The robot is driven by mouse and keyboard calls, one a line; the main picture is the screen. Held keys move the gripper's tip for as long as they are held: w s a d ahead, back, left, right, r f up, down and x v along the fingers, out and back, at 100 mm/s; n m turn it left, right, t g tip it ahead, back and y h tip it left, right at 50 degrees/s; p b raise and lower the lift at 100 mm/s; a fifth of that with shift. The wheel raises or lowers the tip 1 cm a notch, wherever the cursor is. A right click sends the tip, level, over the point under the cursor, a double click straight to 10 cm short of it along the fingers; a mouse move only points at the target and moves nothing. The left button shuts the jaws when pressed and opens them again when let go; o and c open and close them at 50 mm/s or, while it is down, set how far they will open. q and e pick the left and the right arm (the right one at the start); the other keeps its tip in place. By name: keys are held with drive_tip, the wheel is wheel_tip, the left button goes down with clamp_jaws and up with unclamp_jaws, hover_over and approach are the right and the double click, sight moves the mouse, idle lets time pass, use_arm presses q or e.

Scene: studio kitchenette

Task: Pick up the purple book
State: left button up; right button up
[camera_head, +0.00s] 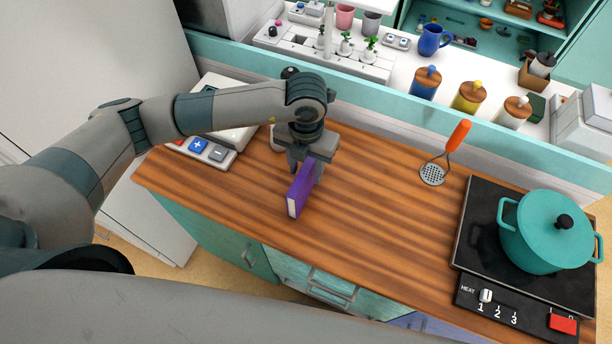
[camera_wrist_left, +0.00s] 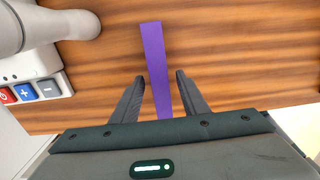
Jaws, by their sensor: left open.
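The purple book (camera_head: 301,187) stands upright on its edge on the wooden countertop (camera_head: 370,230), near the counter's left part. Its pale page side faces the front in the head view. My left gripper (camera_head: 306,167) is right over the book, pointing down. In the left wrist view the purple book (camera_wrist_left: 155,65) runs between the two fingers of my left gripper (camera_wrist_left: 158,80). The fingers are apart, with a gap visible on each side of the book. My right gripper shows in neither view.
A panel with blue and grey buttons (camera_head: 198,147) lies left of the book. An orange-handled skimmer (camera_head: 458,136) and a teal pot (camera_head: 545,235) on a black cooktop (camera_head: 475,225) are to the right. The counter between book and cooktop is clear.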

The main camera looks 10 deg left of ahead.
use_arm(q)
drive_tip(key=shift+s+f+p, duration=0.1)
drive_tip(key=shift+f+p, duration=0.5)
drive_tip(key=shift+f, duration=1.05)
clamp_jaws()
